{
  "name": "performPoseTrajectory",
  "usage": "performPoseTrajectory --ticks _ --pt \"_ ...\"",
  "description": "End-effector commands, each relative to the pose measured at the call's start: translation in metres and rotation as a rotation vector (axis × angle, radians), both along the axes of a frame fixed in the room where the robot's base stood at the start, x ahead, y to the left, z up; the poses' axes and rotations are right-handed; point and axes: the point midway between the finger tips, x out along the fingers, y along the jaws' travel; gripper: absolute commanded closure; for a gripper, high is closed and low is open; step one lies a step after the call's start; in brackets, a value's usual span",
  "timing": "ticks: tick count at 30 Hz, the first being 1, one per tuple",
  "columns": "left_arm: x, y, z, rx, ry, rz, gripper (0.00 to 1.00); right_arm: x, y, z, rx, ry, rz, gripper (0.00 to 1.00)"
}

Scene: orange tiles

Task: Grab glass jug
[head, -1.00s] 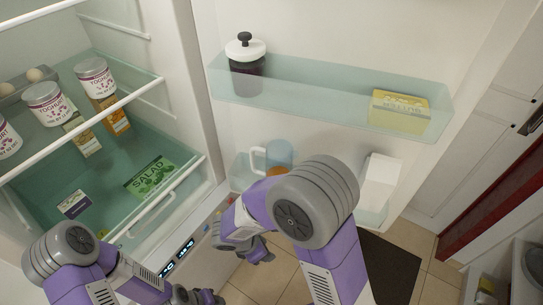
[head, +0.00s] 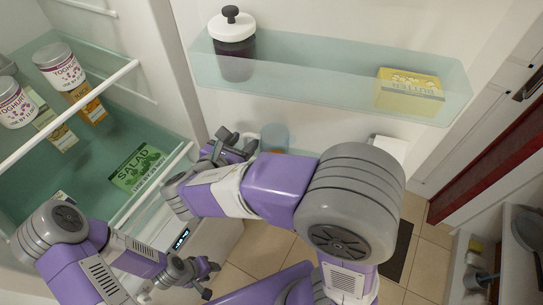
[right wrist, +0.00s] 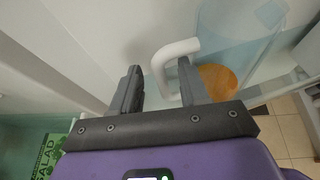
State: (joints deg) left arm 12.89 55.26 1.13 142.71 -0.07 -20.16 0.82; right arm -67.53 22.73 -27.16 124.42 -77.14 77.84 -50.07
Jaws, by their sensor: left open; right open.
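The glass jug (head: 275,136) stands on the lower door shelf in the head view, partly hidden behind my right arm. In the right wrist view the clear bluish jug (right wrist: 238,38) has a white handle (right wrist: 178,49) and something orange low inside. My right gripper (head: 236,141) is open at the jug's left side in the head view. In the right wrist view the open fingers (right wrist: 159,66) point at the handle, which shows just ahead of and between the tips. I cannot tell whether they touch it. My left gripper (head: 207,277) is open and empty, low in front of the fridge.
The upper door shelf (head: 310,80) holds a dark jar with a white lid (head: 233,42) and a butter box (head: 410,92). A white carton (head: 391,146) stands right of the jug. Fridge shelves with yoghurt (head: 60,67) and salad (head: 138,166) are at left.

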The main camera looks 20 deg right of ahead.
Motion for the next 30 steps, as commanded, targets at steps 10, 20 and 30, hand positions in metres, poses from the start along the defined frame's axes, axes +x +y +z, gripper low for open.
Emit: performPoseTrajectory --ticks 10,20,30 --pt "0.0000 0.0000 -0.0047 0.000 0.000 0.000 0.57 0.0112 -0.0117 -0.0065 0.001 0.001 0.002 0.56" --pt "0.0001 0.0000 -0.0047 0.000 0.000 0.000 0.57 0.0108 -0.0114 -0.0066 0.000 0.001 0.001 0.97" --pt "0.0001 0.0000 -0.0047 0.000 0.000 0.000 0.57 0.0109 -0.0114 -0.0061 0.000 0.000 0.001 1.00"
